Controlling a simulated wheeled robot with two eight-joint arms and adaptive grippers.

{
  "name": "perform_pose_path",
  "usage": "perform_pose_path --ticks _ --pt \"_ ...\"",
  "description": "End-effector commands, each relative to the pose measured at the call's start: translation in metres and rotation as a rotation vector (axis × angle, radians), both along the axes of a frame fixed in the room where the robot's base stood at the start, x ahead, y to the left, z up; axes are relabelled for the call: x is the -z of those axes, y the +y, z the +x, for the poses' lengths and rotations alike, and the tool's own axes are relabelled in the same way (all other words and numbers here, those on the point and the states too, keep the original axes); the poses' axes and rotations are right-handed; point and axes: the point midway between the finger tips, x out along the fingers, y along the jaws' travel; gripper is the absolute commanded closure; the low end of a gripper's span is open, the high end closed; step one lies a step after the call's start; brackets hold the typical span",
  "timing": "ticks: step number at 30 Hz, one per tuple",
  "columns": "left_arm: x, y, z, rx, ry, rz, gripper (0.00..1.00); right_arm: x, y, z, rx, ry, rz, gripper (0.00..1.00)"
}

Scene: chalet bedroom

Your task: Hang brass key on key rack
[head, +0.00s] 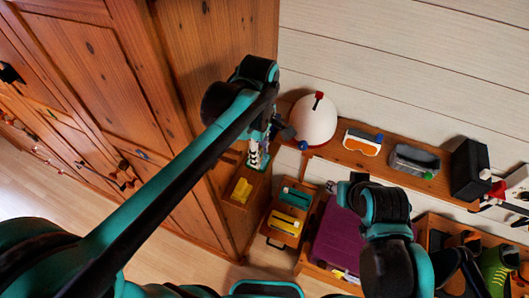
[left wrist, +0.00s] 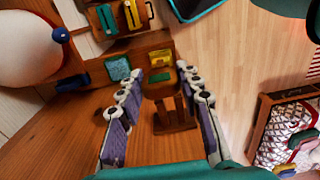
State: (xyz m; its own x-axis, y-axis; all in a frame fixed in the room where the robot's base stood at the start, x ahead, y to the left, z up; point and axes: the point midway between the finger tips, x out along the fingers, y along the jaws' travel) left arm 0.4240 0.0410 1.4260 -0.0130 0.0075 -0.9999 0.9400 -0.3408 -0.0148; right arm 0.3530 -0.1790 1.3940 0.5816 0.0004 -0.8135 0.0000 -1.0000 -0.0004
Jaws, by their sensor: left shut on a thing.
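My left gripper (head: 259,152) is by the edge of the wooden wardrobe, its white-and-purple fingers above a small wooden shelf. No brass key shows clearly in either view. My right gripper (head: 333,187) is small and partly hidden by its own arm, near the purple box.
The wooden wardrobe (head: 85,70) fills the left. A wall shelf (head: 335,153) holds a white dome (head: 314,122), a grey bin (head: 413,160) and a black box (head: 469,168). A purple box (head: 338,240) stands below. Bare floor (head: 60,200) lies at lower left.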

Motion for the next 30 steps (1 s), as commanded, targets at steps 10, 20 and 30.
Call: perform_pose_path --ticks 10,20,30 --pt "0.01 0.023 0.009 -0.001 0.0 0.0 0.94 0.008 0.0 0.0 0.0 0.0 0.0 0.6" --pt "0.012 0.045 0.017 -0.002 0.0 0.0 0.94 0.01 0.0 0.0 0.0 0.0 0.0 0.6" --pt "0.012 0.069 0.025 -0.002 0.0 0.0 0.94 0.011 0.0 0.0 0.0 0.0 0.0 0.6"
